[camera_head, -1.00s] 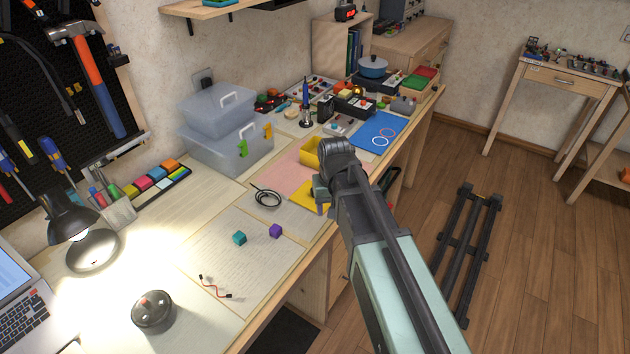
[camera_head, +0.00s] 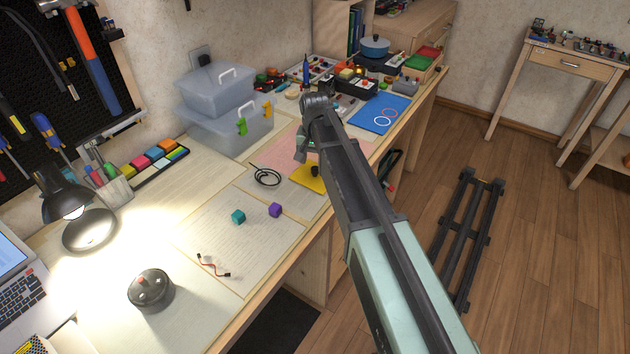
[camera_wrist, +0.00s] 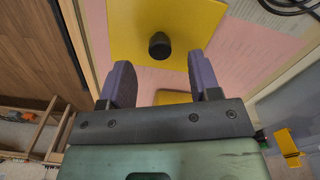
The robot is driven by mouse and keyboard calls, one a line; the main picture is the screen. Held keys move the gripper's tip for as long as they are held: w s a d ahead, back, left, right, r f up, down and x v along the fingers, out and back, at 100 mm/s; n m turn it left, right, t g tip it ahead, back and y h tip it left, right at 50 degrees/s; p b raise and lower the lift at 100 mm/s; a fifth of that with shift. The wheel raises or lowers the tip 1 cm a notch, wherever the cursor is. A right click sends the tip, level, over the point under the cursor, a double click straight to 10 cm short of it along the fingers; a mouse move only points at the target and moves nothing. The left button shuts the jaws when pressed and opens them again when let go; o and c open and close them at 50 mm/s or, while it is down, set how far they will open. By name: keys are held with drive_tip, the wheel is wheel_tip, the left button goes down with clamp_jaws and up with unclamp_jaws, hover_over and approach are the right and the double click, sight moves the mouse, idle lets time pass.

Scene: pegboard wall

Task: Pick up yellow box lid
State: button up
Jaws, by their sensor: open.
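The yellow box lid (camera_head: 310,180) lies flat on the desk near its front edge, with a dark round knob (camera_head: 315,170) on top. In the wrist view the yellow lid (camera_wrist: 130,32) is at the top, and its knob (camera_wrist: 160,46) sits just beyond the fingertips, roughly centred between them. My gripper (camera_wrist: 160,74) is open and empty, and does not touch the knob as far as I can see. In the head view my gripper (camera_head: 303,152) is mostly hidden by my arm. A yellow piece (camera_wrist: 172,97), probably the box, shows partly behind my gripper's palm.
A coiled black cable (camera_head: 266,177) lies left of the lid. Stacked clear bins (camera_head: 225,130) stand at the wall. A blue mat (camera_head: 378,114) lies farther along the desk.

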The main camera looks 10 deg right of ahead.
sight(315, 168)
wheel_tip(315, 168, down, 5)
drive_tip(key=b, duration=0.4)
drive_tip(key=shift+r+p, duration=0.25)
drive_tip(key=shift+p, duration=0.05)
drive_tip(key=c, duration=1)
drive_tip(key=shift+c, duration=0.2)
drive_tip(key=shift+r, duration=0.1)
